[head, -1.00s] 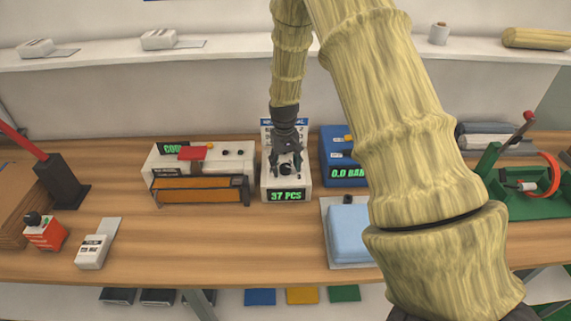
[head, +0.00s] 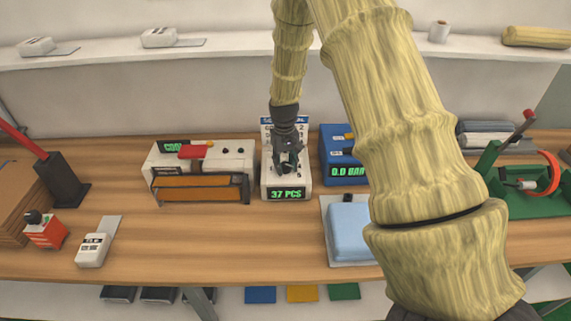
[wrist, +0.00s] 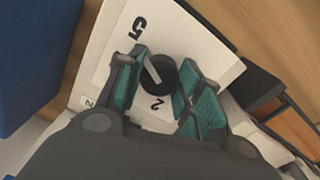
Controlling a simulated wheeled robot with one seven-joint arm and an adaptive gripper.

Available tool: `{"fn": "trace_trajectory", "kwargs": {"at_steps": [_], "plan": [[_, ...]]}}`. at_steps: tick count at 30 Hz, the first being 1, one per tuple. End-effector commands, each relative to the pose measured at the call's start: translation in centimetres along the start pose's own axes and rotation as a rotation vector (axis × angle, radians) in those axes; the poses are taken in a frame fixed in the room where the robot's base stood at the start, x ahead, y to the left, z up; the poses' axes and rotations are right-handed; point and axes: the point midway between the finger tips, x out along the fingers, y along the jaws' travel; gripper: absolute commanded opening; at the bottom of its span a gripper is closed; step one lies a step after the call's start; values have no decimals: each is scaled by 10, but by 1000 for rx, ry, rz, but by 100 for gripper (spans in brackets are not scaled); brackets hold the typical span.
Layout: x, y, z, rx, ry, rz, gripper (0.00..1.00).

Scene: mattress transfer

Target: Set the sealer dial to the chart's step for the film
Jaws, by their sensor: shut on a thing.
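A white box (head: 270,190) with a green "37 PCS" display stands mid-bench. In the wrist view, its pale face (wrist: 118,55) carries a round black dial (wrist: 158,78) with a light pointer line slanting toward the upper left. The numbers 5 and 2 show beside the dial; other marks are hidden by the fingers. My gripper (head: 287,165) points down over the box, its teal-padded fingers (wrist: 160,98) on both sides of the dial, shut on it. A small chart (head: 266,124) with a blue header stands behind, largely covered by my gripper and unreadable.
A white machine (head: 228,152) with a red handle, orange bar and green display stands close left. A blue box (head: 345,172) reading about "0.0 BAR" stands close right, with a light-blue block (head: 350,230) on a tray before it.

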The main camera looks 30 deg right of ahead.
Motion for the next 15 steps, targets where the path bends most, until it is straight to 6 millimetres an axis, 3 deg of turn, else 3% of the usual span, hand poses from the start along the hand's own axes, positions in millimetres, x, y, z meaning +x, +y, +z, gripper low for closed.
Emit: {"fn": "trace_trajectory", "kwargs": {"at_steps": [15], "plan": [[-1, 0, -1, -395, 13, -1, 12]]}}
